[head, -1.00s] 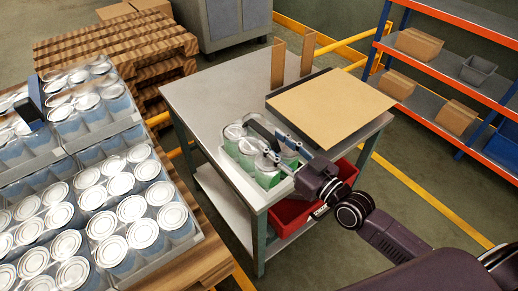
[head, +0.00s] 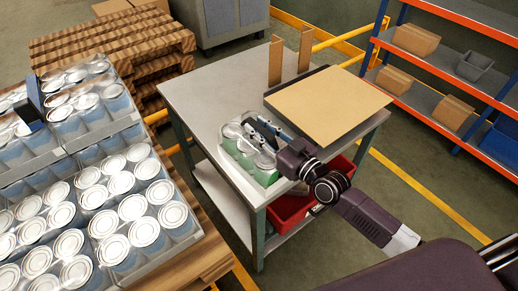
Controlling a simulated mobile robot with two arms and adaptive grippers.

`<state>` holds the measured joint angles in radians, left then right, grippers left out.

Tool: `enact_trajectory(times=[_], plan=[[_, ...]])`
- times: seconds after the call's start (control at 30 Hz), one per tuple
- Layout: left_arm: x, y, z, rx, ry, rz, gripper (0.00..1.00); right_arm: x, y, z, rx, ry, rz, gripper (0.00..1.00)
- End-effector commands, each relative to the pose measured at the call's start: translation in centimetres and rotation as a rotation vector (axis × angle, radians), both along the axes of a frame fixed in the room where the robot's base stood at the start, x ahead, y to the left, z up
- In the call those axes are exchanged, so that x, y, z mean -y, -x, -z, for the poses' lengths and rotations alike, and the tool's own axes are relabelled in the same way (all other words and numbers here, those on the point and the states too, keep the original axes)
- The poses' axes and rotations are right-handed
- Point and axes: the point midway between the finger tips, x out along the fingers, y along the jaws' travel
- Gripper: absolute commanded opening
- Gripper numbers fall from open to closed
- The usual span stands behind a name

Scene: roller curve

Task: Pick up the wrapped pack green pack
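The green wrapped pack (head: 246,160) holds several cans with silvery lids. It sits at the front left part of the grey-topped table (head: 200,95). My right gripper (head: 258,130) reaches in from the right, with its fingers over the pack's lids. The fingers and wrist hide the pack's right side. I cannot tell whether the fingers touch the pack or how far apart they are.
A brown board (head: 328,105) lies on the table's right, with two upright brown posts (head: 276,62) behind. A red bin (head: 293,208) is on the shelf below. Pallets of cans (head: 134,207) stand at left. An orange-edged rack (head: 455,70) stands at right. The tabletop's back left is clear.

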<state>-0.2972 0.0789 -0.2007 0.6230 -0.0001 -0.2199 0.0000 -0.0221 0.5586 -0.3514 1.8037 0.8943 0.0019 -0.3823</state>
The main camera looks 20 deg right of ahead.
Motion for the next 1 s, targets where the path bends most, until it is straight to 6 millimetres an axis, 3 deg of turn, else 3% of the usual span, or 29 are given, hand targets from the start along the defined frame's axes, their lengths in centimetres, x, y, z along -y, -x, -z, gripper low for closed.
enact_trajectory(times=[0.2,0.57,1.0], plan=[[-0.1,0.2,0.0,-0.003,-0.002,0.0,0.4,0.0,0.0,0.0,0.0,0.0,0.0,0.0],[-0.2,0.5,0.0,-0.007,-0.002,0.0,0.4,0.0,0.0,0.0,0.0,0.0,0.0,0.0],[-0.2,0.5,-0.2,-0.008,-0.003,0.0,0.4,0.0,-0.1,-1.5,0.013,-0.006,0.001,0.0]])
